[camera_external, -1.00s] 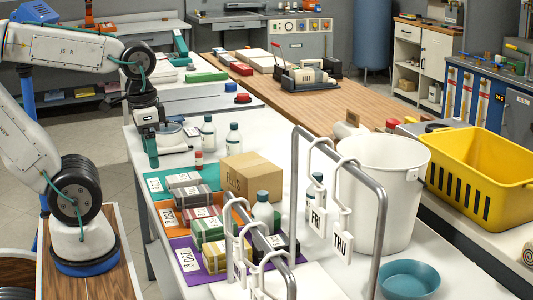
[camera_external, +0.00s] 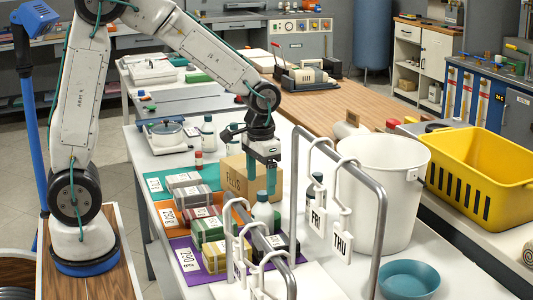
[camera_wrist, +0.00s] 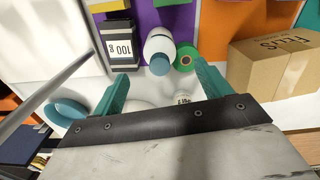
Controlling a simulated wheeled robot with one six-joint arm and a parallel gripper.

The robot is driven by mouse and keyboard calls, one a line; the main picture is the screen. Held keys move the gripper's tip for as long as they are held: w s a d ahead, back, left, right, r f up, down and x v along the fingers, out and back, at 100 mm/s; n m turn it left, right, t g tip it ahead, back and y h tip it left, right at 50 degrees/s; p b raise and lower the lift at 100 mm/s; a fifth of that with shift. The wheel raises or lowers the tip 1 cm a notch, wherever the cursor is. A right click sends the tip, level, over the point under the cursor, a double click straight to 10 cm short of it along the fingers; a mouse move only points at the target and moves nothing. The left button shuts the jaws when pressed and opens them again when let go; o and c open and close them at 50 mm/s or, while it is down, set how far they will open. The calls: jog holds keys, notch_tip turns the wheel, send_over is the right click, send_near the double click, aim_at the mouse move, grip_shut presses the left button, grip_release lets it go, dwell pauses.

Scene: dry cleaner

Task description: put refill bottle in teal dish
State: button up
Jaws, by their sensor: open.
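A white bottle with a grey-blue cap (camera_external: 263,212) stands by the cardboard box; the wrist view shows this bottle (camera_wrist: 158,46) ahead of the fingers, cap toward me. Similar bottles stand at the back (camera_external: 208,134) and behind the rail (camera_external: 315,188); I cannot read which is labelled refill. The teal dish (camera_external: 409,279) is on the white table at front right, apparently empty; part of the dish (camera_wrist: 66,111) shows at left in the wrist view. My gripper (camera_external: 262,187) is open and empty, pointing down just above and behind the near bottle.
The cardboard box (camera_external: 235,178) is close beside my gripper. Wrapped bundles (camera_external: 210,230) lie on coloured mats. Metal rails with hanging day tags (camera_external: 342,243) and a white bucket (camera_external: 385,190) stand between bottle and dish. A yellow basket (camera_external: 480,185) is at right.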

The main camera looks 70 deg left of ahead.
aim_at(263, 193)
jog(key=f, duration=0.7)
jog(key=shift+w+f, duration=0.25)
jog(key=shift+f, duration=0.05)
jog(key=c, duration=1.3)
jog(key=shift+r, duration=0.1)
jog(key=shift+c, duration=0.2)
